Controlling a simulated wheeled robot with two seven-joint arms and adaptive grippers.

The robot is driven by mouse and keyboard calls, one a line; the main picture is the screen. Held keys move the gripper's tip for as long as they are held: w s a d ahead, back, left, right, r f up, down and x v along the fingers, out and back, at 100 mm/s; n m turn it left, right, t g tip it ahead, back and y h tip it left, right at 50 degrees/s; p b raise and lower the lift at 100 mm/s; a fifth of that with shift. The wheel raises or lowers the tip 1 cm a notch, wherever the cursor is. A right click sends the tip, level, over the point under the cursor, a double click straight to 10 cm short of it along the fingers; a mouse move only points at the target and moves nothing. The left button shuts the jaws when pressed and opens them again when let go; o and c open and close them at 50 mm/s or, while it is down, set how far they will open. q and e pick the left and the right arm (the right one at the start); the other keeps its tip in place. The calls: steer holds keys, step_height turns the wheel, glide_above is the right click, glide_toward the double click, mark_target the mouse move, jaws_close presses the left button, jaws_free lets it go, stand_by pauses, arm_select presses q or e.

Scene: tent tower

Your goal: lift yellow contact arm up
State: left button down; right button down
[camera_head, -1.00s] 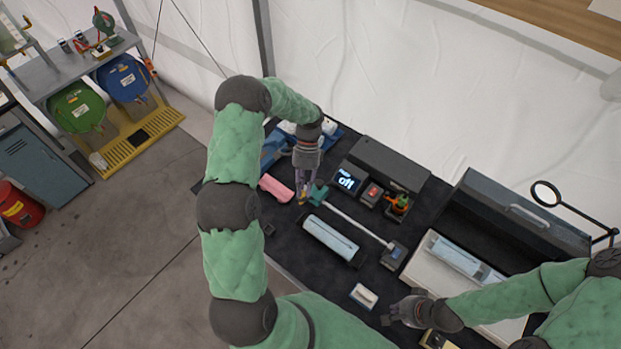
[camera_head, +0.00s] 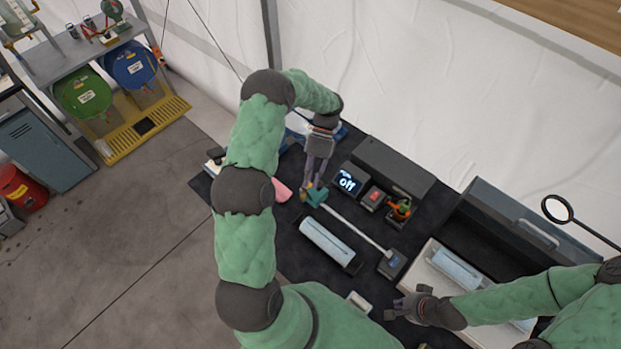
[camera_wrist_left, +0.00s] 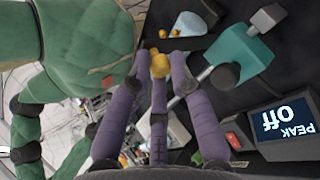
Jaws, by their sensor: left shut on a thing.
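My left gripper (camera_head: 316,186) points down over the dark table beside a teal block (camera_head: 316,197). In the left wrist view, its purple fingers (camera_wrist_left: 160,66) are shut on the small yellow contact arm (camera_wrist_left: 159,63), which shows between the fingertips. The teal block (camera_wrist_left: 247,50) is close to the right of them there. In the head view the yellow piece is mostly hidden by the fingers. A display reading "off" (camera_head: 347,182) stands right of the gripper. My right gripper (camera_head: 394,308) is low over the table's near side, its fingers apart and empty.
A pale rod (camera_head: 360,229) runs from the teal block to a grey box (camera_head: 392,264). A pale cylinder (camera_head: 328,242) lies in front. A pink piece (camera_head: 282,191) is partly behind my left arm. A red-button box (camera_head: 373,198) and an open case (camera_head: 500,223) are to the right.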

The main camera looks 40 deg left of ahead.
arm_select(q)
steer(key=shift+d+f, duration=0.1)
steer(key=shift+f, duration=0.3)
steer(key=c, duration=1.4)
jaws_free()
steer(key=shift+o, duration=1.4)
steer(key=shift+w, duration=0.15)
steer(key=shift+w+f, duration=0.1)
steer(key=shift+w, duration=0.1)
steer(key=shift+s+r, duration=0.15)
steer(key=shift+r, duration=0.05)
steer(key=v, duration=1.2)
